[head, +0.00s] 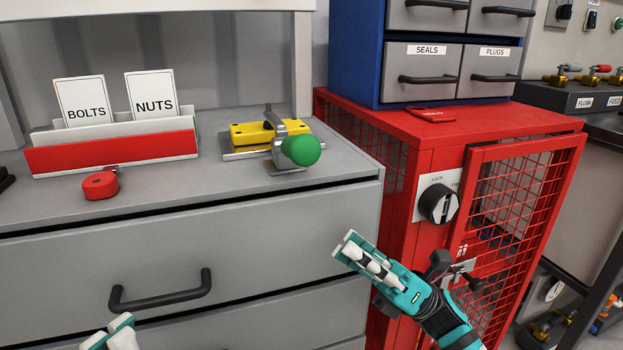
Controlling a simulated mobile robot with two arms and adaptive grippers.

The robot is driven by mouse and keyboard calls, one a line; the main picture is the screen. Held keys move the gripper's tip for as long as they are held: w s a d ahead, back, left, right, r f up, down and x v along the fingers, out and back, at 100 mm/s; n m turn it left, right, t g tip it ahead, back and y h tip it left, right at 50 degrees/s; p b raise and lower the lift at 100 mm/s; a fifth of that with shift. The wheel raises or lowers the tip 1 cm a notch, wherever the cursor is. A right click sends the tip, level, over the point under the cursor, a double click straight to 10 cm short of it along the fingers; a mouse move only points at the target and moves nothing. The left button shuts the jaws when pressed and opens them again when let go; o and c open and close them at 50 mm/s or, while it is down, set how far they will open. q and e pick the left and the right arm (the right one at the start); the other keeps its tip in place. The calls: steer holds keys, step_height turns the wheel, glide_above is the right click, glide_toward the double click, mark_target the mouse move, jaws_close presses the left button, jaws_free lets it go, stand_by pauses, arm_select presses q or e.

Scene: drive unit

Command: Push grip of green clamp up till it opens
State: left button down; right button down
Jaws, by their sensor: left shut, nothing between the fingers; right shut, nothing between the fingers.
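The clamp's green round grip (301,150) points out toward me at the front right of the grey cabinet top. Its metal arm (275,122) reaches back over a yellow block (250,134) that sits on a metal plate. The grip hides part of the clamp's body. My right gripper (352,250) is shut and empty, in front of the cabinet's right edge, below and to the right of the grip and apart from it. My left gripper (116,336) is shut and empty at the bottom edge, far below and left of the clamp; only its tips show.
A red and grey card holder (112,153) with BOLTS and NUTS cards stands left on the cabinet top, a red tag-like piece (100,185) before it. A drawer handle (160,290) sticks out below. Right stands a red mesh cabinet (450,150) with a black lock knob (438,204).

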mark_target(295, 148)
steer(key=x, duration=0.3)
steer(key=d+r+x, duration=0.1)
steer(key=x, duration=0.2)
steer(key=w+x, duration=0.1)
steer(key=x, duration=0.3)
steer(key=shift+d+r+b, duration=0.1)
steer(key=shift+r+b, duration=0.15)
steer(key=shift+b, duration=0.1)
steer(key=shift+r, duration=0.5)
